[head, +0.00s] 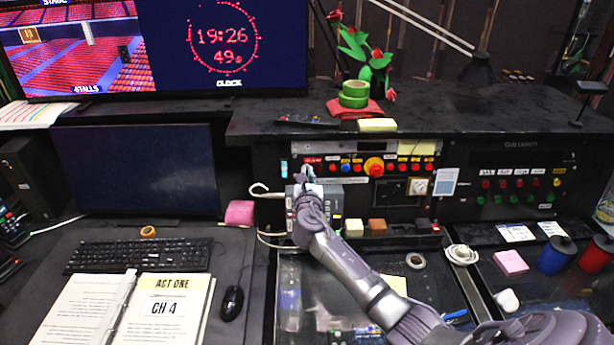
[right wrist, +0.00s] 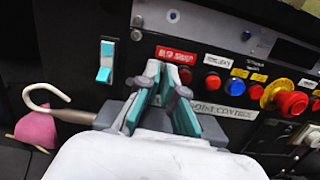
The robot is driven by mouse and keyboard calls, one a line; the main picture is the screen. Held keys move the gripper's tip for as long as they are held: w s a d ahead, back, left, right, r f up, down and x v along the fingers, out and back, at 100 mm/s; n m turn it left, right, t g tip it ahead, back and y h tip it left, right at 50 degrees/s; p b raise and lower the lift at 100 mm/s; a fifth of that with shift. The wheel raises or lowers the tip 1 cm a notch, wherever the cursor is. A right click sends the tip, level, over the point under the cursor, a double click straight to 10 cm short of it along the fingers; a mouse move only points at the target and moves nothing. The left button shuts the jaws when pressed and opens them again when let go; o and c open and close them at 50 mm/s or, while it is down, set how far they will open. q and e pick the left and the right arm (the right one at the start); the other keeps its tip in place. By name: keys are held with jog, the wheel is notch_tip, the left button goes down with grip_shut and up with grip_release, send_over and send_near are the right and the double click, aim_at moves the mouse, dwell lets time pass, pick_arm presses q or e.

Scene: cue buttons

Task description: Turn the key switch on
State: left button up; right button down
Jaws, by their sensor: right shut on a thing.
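My right gripper (head: 307,172) reaches the left part of the button panel (head: 400,190) behind the desk. In the right wrist view its two teal-padded fingers (right wrist: 159,72) meet at the panel, just below and left of a red label (right wrist: 176,55). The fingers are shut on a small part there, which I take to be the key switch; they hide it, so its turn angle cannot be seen. My left gripper is not in view.
A teal rocker switch (right wrist: 105,62) is left of the fingers. Red and blue buttons and a large red knob on yellow (right wrist: 291,103) are to the right. A white hook (right wrist: 45,97) and pink block (right wrist: 36,130) are at lower left.

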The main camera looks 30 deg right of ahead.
jog(key=m+b, duration=0.1)
jog(key=m, duration=0.2)
jog(key=m+b, duration=0.1)
jog(key=m, duration=0.2)
jog(key=shift+f+m+g+h+b, duration=0.2)
jog(key=shift+m+g+h+b, duration=0.1)
jog(key=shift+g+h+b, duration=0.1)
jog(key=m+g+b, duration=0.1)
jog(key=m, duration=0.5)
jog(key=shift+s+b, duration=0.1)
jog(key=shift+b, duration=0.3)
jog(key=m+b, duration=0.1)
jog(key=m, duration=0.4)
jog(key=shift+d+m+g, duration=0.1)
jog(key=shift+m+g, duration=0.3)
jog(key=c, duration=1.3)
grip_release()
jog(key=v, duration=1.2)
